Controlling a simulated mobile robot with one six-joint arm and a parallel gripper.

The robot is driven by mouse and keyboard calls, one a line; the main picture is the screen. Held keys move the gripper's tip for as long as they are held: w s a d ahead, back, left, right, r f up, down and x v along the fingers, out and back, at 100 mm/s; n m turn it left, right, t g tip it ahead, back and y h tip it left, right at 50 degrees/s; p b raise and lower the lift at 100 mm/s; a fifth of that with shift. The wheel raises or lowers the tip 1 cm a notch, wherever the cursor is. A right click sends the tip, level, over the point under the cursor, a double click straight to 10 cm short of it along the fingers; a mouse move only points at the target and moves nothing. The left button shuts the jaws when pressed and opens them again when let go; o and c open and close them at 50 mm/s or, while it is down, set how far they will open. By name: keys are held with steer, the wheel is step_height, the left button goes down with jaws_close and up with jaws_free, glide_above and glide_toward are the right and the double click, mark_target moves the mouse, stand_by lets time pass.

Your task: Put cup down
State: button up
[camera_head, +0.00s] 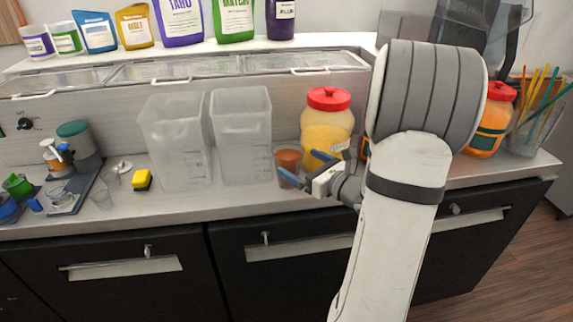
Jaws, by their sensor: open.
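A small clear cup with a reddish-brown drink (287,158) stands on the counter, right of the clear square containers and left of the jar with the red lid. My gripper (302,168) is open at the cup's front right, with its blue fingers apart. One finger passes low in front of the cup, and the other is to the cup's right, in front of the jar. Part of the cup is hidden behind the lower finger. I cannot tell whether the fingers touch it.
Two clear containers (176,150) stand to the left. The yellow jar with a red lid (327,122) is close behind my gripper. The front strip of counter (190,203) is free. Bottles line the shelf above.

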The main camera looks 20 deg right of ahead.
mark_target(279, 149)
steer(key=shift+x, duration=0.8)
steer(key=x, duration=0.1)
steer(key=p+x, duration=0.1)
steer(key=x, duration=0.3)
steer(key=shift+w+d+p, duration=0.15)
steer(key=shift+d+p, duration=0.2)
steer(key=shift+p, duration=0.05)
steer(key=shift+c, duration=0.2)
steer(key=c, duration=1.4)
steer(key=shift+o, duration=0.2)
steer(key=shift+r, duration=0.1)
